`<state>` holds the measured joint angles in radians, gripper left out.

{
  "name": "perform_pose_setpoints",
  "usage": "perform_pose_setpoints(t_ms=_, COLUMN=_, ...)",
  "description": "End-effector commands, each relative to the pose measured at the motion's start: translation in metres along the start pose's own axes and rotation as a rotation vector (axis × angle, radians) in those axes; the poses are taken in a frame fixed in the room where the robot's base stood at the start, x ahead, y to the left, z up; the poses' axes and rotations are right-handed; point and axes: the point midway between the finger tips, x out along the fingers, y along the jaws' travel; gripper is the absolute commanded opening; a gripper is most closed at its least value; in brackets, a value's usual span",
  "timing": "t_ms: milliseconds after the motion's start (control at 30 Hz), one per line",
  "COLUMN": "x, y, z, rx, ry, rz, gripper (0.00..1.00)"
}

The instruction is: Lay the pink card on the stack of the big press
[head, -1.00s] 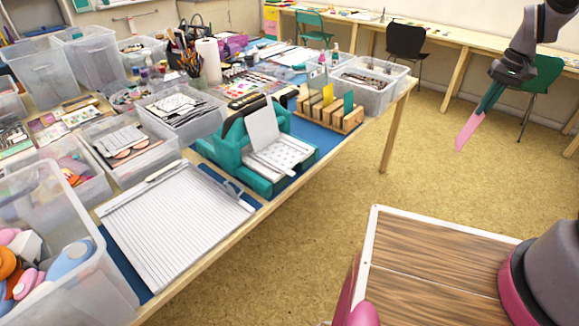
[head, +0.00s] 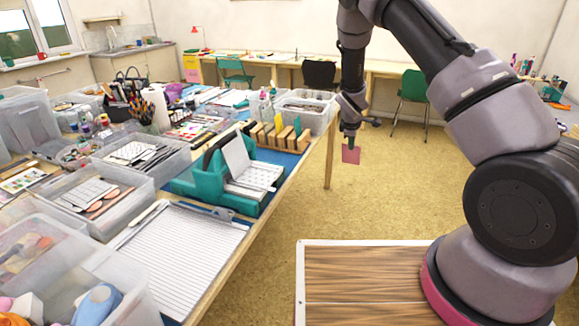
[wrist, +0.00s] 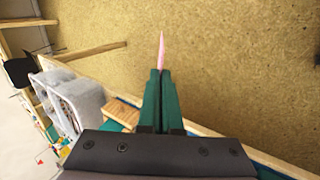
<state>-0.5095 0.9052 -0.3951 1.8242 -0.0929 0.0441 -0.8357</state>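The pink card (head: 351,154) hangs from my gripper (head: 350,139) over the open floor, right of the table, in the head view. In the wrist view the card (wrist: 161,52) shows almost edge-on as a thin strip between the tips of my gripper (wrist: 161,76), whose green fingers are closed on it. The big press (head: 222,172) is a teal machine on the table, left of my gripper and well apart from it. A white sheet stands upright against it, and its white gridded stack (head: 256,178) lies on the side facing the table edge.
A wooden rack (head: 280,137) with upright cards stands just behind the press. A ribbed white board (head: 178,255) lies in front of it. Clear bins (head: 128,158) crowd the table's left. The floor (head: 400,190) is clear.

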Motion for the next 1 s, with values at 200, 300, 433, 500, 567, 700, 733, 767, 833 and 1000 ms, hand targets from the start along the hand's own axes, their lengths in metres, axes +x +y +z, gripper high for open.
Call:
perform_pose_setpoints(t_ms=200, x=0.009, y=-0.01, z=-0.026, rx=-0.201, ry=0.138, rz=0.165, gripper=0.0)
perform_pose_setpoints(t_ms=300, x=0.012, y=-0.015, z=-0.039, rx=-0.285, ry=0.214, rz=0.243, gripper=0.0)
perform_pose_setpoints(t_ms=433, x=0.013, y=-0.025, z=-0.057, rx=-0.397, ry=0.337, rz=0.352, gripper=0.0)
perform_pose_setpoints(t_ms=500, x=0.013, y=-0.032, z=-0.068, rx=-0.459, ry=0.417, rz=0.415, gripper=0.0)
perform_pose_setpoints(t_ms=567, x=0.011, y=-0.039, z=-0.08, rx=-0.511, ry=0.496, rz=0.472, gripper=0.0)
perform_pose_setpoints(t_ms=700, x=0.001, y=-0.064, z=-0.109, rx=-0.628, ry=0.716, rz=0.603, gripper=0.0)
perform_pose_setpoints(t_ms=733, x=-0.003, y=-0.071, z=-0.116, rx=-0.653, ry=0.773, rz=0.633, gripper=0.0)
perform_pose_setpoints(t_ms=767, x=-0.007, y=-0.078, z=-0.123, rx=-0.677, ry=0.829, rz=0.659, gripper=0.0)
perform_pose_setpoints(t_ms=833, x=-0.019, y=-0.097, z=-0.138, rx=-0.724, ry=0.955, rz=0.714, gripper=0.0)
perform_pose_setpoints(t_ms=1000, x=-0.052, y=-0.143, z=-0.161, rx=-0.792, ry=1.221, rz=0.793, gripper=0.0)
